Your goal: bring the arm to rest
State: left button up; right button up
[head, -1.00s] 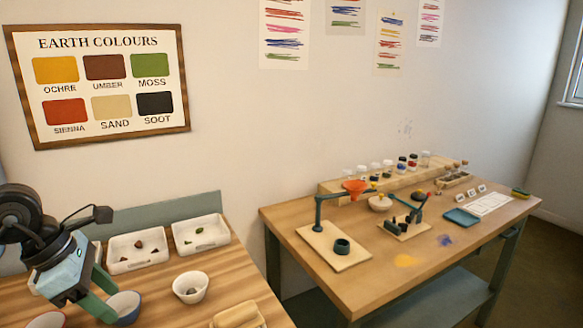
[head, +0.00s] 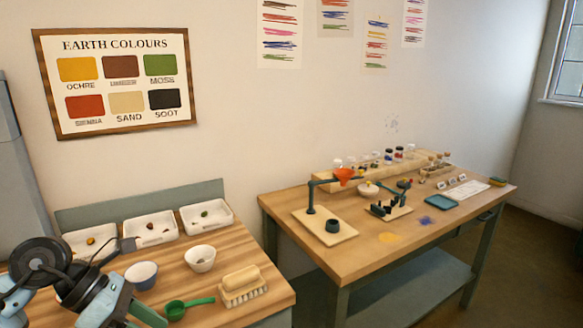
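My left arm comes in at the lower left of the head view, over the front left of the near wooden table (head: 225,262). My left gripper (head: 140,318) is low at the picture's bottom edge. Its fingertips are cut off or hidden, so I cannot tell whether it is open or shut. My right arm and gripper are not in the picture.
White trays (head: 150,230) with small lumps line the back. A white bowl (head: 200,258), a green scoop (head: 188,305) and a brush (head: 243,288) lie nearer. A gap separates the right-hand table (head: 345,264), which carries a funnel stand (head: 312,200).

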pick_arm(q)
jog(key=s+d+f+n+t+h, duration=0.1)
jog(key=s+d+n+t+h, duration=0.1)
jog(key=d+n+h, duration=0.35)
jog(key=s+d+f+n+t+h, duration=0.1)
jog(key=s+d+n+t+h, duration=0.15)
jog(key=d+n+h, duration=0.3)
jog(key=s+a+f+n+t+y+p, duration=0.1)
jog(key=s+a+f+n+t+y, duration=0.15)
jog(key=f+n+t+y, duration=0.75)
jog(key=s+a+f+n+t+y+p, duration=0.15)
jog(key=a+f+n+y, duration=0.45)
jog(key=n, duration=1)
jog(key=s+f+n+g+y, duration=0.1)
jog(key=s+f+n+g, duration=0.7)
jog(key=s+f, duration=0.8)
jog(key=shift+s+d+y, duration=0.3)
jog(key=shift+s+d, duration=0.15)
jog(key=shift+s, duration=0.6)
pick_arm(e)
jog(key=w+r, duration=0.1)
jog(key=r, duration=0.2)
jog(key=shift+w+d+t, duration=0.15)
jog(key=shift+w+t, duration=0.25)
pick_arm(q)
jog(key=shift+c, duration=0.3)
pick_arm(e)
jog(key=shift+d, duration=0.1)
